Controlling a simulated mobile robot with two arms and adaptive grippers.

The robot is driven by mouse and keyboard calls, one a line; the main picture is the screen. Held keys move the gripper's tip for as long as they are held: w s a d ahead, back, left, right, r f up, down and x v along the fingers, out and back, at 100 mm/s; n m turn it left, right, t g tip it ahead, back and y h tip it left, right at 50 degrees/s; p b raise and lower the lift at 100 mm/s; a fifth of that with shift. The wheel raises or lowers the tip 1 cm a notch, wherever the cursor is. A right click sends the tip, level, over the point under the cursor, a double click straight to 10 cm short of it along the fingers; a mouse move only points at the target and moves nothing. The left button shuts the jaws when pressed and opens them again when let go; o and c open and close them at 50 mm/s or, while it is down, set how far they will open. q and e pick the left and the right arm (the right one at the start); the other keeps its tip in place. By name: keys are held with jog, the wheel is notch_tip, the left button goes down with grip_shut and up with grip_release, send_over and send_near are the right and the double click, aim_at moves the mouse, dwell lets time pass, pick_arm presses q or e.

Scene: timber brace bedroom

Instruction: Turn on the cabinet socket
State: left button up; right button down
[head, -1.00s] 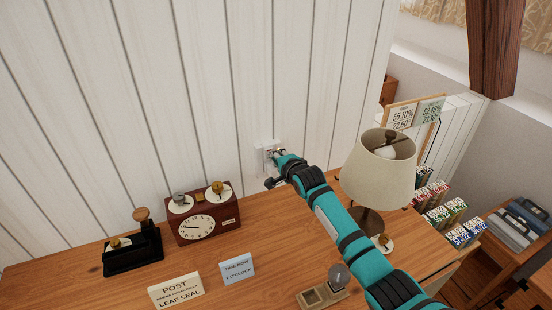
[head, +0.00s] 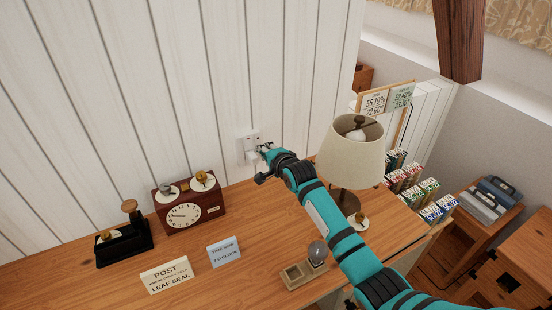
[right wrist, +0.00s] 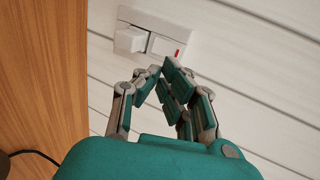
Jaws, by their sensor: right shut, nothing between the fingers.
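The white cabinet socket (head: 246,140) is on the pale panelled wall just above the wooden top. It also shows in the right wrist view (right wrist: 193,38), with a white block on its left and a white rocker (right wrist: 162,47) beside it. A small red mark shows at the rocker's right edge. My right gripper (head: 265,150) is just right of the socket, shut and empty. In the right wrist view its fingertips (right wrist: 165,74) meet just below the rocker; I cannot tell whether they touch it. My left gripper is not in view.
A table lamp (head: 352,160) stands close right of my right arm. A wooden clock (head: 188,208) and a black stamp-like device (head: 124,245) stand left. Two small signs (head: 171,275) and a wooden holder (head: 293,277) are in front. Bare wood lies below the socket.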

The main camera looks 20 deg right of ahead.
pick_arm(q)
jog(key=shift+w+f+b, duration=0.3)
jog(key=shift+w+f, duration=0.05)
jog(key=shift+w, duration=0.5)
pick_arm(e)
jog(key=v, duration=0.7)
jog(key=shift+d+r, duration=0.1)
jog(key=shift+r, duration=0.1)
